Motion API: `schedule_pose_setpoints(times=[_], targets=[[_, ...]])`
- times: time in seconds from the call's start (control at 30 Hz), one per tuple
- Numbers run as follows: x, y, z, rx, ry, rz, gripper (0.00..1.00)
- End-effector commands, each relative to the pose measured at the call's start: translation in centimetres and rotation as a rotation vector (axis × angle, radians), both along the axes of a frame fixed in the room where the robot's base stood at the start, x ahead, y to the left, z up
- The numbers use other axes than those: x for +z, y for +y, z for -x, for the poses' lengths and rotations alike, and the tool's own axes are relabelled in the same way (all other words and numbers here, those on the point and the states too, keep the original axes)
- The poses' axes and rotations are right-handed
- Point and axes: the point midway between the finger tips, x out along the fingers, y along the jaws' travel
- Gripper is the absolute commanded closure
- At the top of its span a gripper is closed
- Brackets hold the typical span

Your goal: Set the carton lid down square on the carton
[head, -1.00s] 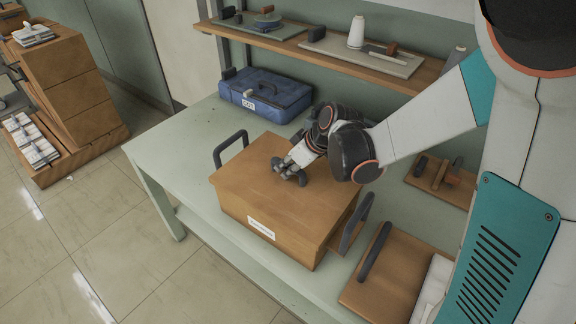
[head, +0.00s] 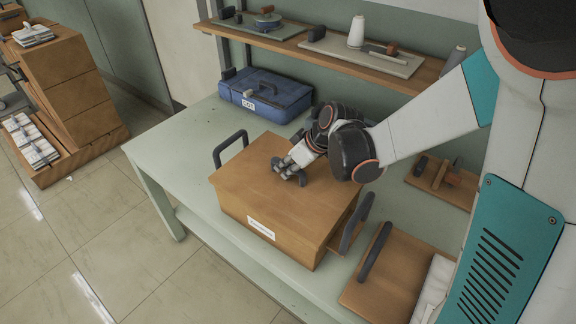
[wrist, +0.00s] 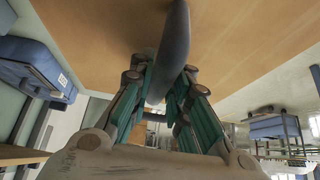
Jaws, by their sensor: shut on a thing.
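The carton (head: 262,222) is a brown box with a white label on its front and dark handles at its left and right ends. It stands on the pale green table. The brown carton lid (head: 255,165) lies over its top; from here I see no clear gap, but cannot tell whether it is fully seated. My gripper (head: 290,172) is at the top of the lid, shut on its dark grey handle. In the wrist view the handle (wrist: 172,45) runs between my fingers (wrist: 165,95), with the lid's brown surface (wrist: 95,35) behind it. The far edges are partly hidden by my arm.
A blue case (head: 270,98) stands behind the carton on the table (head: 165,150). A brown board with a dark handle (head: 395,285) lies close at the carton's right. A shelf (head: 330,57) with small items runs above the back. The table's left end is clear.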

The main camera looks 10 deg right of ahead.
Motion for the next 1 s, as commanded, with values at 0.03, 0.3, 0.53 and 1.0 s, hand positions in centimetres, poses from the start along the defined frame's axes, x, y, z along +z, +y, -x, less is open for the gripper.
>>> schedule_pose_setpoints(times=[0.03, 0.3, 0.53, 1.0], targets=[[0.0, 0.0, 0.0, 0.000, 0.000, 0.000, 1.00], [0.0, 0.0, 0.0, 0.000, 0.000, 0.000, 1.00], [-0.1, 0.0, 0.0, 0.000, 0.000, 0.000, 1.00], [-1.1, 0.0, 0.0, 0.000, 0.000, 0.000, 1.00]])
